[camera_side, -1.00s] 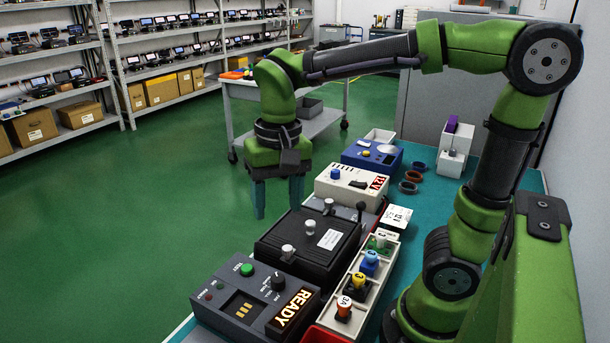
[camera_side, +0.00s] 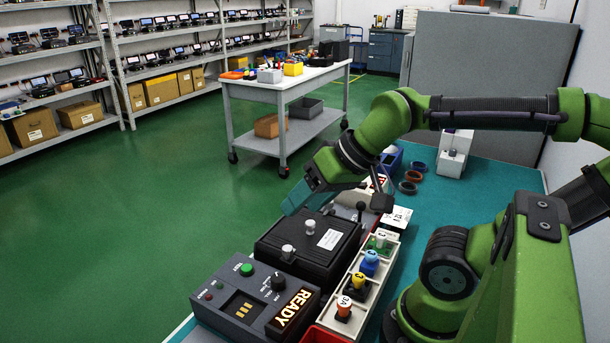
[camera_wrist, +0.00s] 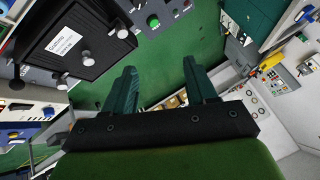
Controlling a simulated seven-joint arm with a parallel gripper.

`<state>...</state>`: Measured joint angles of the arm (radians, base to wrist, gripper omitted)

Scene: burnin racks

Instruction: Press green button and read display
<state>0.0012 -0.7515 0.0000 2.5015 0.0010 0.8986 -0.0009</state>
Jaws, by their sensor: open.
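The dark grey test box (camera_side: 222,302) stands at the front left of the bench in the side view. Its green button (camera_side: 246,269) is on top beside a black knob, and its lit display (camera_side: 293,309) reads READY. In the wrist view the green button (camera_wrist: 153,21) shows near the top edge. My gripper (camera_side: 290,207) is tilted over the far side of the black lidded box, apart from the green button. In the wrist view my gripper (camera_wrist: 160,75) has its two teal fingers spread with nothing between them.
The black lidded box (camera_side: 306,246) with silver knobs stands between my gripper and the test box. A tray (camera_side: 362,293) of coloured numbered plugs lies to its right. A beige instrument is partly hidden behind my gripper. The teal bench top (camera_side: 480,195) is clear at the right.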

